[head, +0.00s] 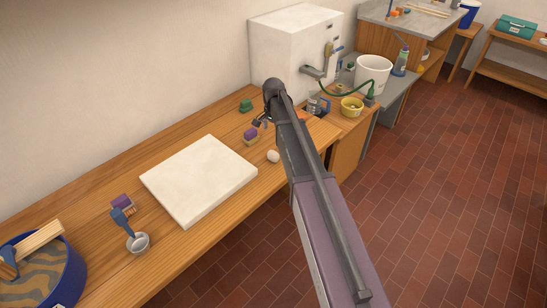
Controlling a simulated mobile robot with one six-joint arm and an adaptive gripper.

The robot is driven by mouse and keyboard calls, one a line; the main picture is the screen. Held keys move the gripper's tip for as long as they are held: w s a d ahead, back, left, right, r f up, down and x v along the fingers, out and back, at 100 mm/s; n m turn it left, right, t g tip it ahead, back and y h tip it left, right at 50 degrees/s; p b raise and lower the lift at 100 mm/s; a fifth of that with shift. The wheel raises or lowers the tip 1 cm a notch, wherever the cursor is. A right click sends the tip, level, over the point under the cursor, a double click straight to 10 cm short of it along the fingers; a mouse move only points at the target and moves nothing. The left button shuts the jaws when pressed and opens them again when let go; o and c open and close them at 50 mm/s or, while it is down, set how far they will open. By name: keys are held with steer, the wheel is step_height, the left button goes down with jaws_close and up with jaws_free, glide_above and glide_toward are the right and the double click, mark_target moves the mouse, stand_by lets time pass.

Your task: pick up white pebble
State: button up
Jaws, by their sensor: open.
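The white pebble (273,156) is a small, rounded, off-white lump. It lies on the wooden workbench (110,265), just right of the large white slab and close to the bench's front edge. My arm passes just right of it in the picture. My gripper (260,123) shows only as a small dark part left of the arm, beyond the pebble in the picture and apart from it. The arm hides much of it, and I see nothing held in it.
The white slab (198,180) fills the middle of the bench. A purple-topped block (250,137) and a green block (246,106) lie beyond the pebble. A white kiln-like box (290,45) stands behind.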

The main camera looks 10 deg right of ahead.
mark_target(273, 152)
steer(key=shift+f+b, duration=3.9)
steer(key=shift+f, duration=0.2)
steer(key=shift+f, duration=0.1)
steer(key=f+b, duration=0.3)
steer(key=shift+w+f, duration=0.15)
steer(key=shift+w, duration=0.2)
steer(key=shift+f+b, duration=0.85)
steer(key=shift+b, duration=0.25)
steer(key=c, duration=1.1)
